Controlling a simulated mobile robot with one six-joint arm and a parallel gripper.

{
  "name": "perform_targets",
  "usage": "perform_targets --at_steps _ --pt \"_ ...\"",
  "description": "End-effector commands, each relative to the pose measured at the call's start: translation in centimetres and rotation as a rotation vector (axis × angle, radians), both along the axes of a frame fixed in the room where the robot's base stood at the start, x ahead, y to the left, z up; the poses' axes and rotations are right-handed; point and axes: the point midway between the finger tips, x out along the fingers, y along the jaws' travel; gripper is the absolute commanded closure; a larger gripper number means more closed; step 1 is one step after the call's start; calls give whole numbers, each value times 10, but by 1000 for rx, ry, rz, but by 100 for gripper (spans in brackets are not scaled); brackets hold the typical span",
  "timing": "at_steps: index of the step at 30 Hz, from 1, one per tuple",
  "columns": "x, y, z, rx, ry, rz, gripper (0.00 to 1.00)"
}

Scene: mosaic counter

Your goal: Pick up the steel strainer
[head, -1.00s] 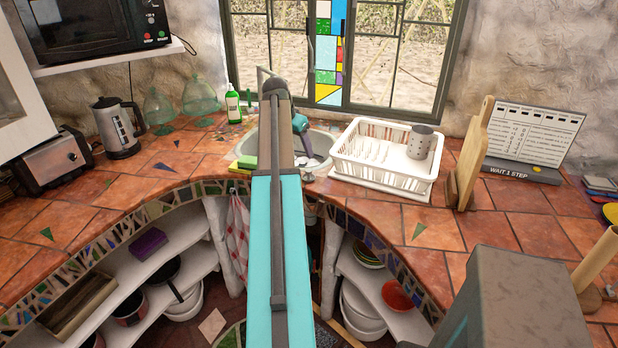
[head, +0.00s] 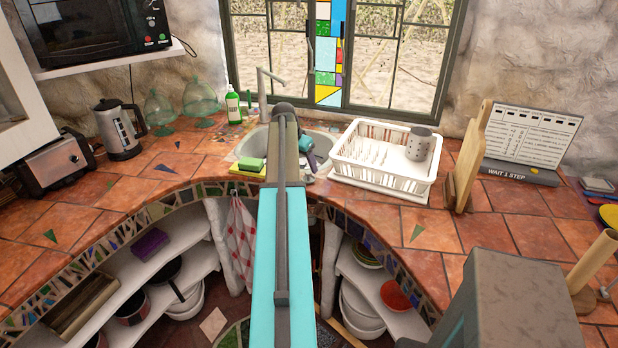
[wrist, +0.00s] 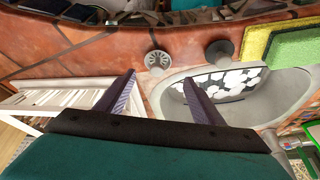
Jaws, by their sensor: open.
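The steel strainer (wrist: 158,60), a small round disc with slots, lies on the tile counter between the sink and the counter's front edge. In the head view a small round grey thing (head: 307,179), which looks like it, shows just right of my arm. My gripper (wrist: 159,78) is open and empty. In the wrist view its two fingertips stand either side of the line to the strainer, which appears just beyond them and not between them. In the head view my arm hides most of the gripper.
A grey round plug (wrist: 219,50) lies beside the strainer. A green and yellow sponge (head: 251,165) is left of my arm. The sink (wrist: 285,95) is beside the gripper. A white dish rack (head: 382,178) with a grey holed cup (head: 420,143) stands to the right.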

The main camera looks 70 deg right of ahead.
Motion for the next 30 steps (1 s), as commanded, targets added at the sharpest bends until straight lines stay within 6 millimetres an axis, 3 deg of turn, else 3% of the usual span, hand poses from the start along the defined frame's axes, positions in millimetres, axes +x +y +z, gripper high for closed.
perform_targets --at_steps 20,30 --pt "-3 -4 -11 1 1 0 38" --pt "-10 -12 -39 2 1 -1 38"
